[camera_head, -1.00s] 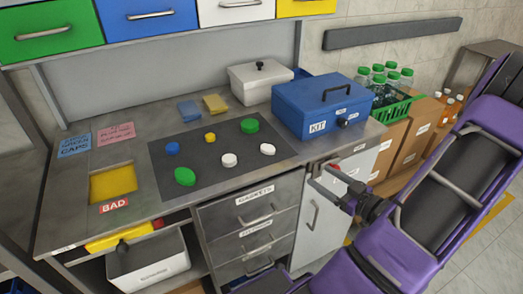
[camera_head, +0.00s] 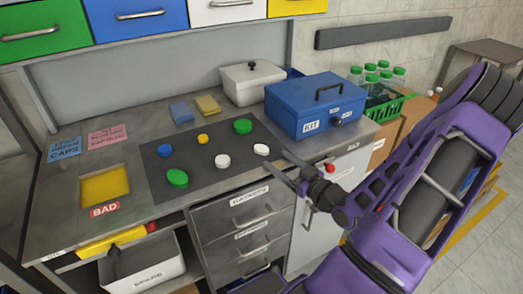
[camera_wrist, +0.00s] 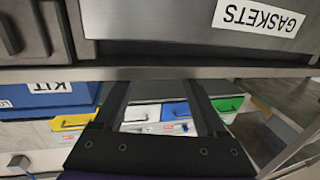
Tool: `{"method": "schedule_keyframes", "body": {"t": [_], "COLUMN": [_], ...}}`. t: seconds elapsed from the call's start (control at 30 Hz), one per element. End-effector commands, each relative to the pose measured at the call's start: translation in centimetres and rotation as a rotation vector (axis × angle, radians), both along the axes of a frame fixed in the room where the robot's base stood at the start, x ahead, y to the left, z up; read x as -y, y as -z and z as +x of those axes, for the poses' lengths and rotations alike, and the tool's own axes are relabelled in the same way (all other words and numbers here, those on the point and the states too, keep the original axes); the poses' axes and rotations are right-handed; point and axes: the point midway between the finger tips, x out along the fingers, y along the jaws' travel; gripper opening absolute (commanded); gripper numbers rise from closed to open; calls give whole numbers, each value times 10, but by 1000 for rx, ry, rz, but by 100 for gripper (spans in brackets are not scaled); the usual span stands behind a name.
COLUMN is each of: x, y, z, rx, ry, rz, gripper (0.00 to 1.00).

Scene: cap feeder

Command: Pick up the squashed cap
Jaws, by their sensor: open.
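Several caps lie on the dark mat (camera_head: 215,178) in the head view: a blue cap (camera_head: 165,150), a small yellow cap (camera_head: 203,138), a back green cap (camera_head: 243,126), a front green cap (camera_head: 177,178), and two white caps (camera_head: 222,160) (camera_head: 261,150). The front green cap looks oval, but I cannot tell surely which is squashed. My gripper (camera_head: 275,165) is open and empty at the bench's front edge, right of the mat, nearest the right white cap. In the wrist view, my gripper (camera_wrist: 160,85) shows two spread fingers below the GASKETS drawer and no cap.
A blue KIT box (camera_head: 300,116) and a white lidded box (camera_head: 250,88) stand at the back right. A yellow-bottomed opening (camera_head: 105,186) marked BAD is at the left. The drawers (camera_head: 245,210) are below the bench edge. A green crate (camera_head: 388,106) of bottles stands at the right.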

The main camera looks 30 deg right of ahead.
Motion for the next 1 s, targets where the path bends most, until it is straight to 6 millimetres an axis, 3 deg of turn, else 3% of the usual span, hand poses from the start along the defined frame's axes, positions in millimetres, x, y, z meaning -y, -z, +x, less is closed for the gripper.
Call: {"method": "schedule_keyframes", "body": {"t": [0.33, 0.67, 1.0], "x": [-8, -10, -9], "y": [1, 0, 0], "z": [48, 56, 56], "rx": [1, 0, 0], "ry": [-1, 0, 0], "rz": [0, 1, 1], "gripper": [74, 74, 14]}}
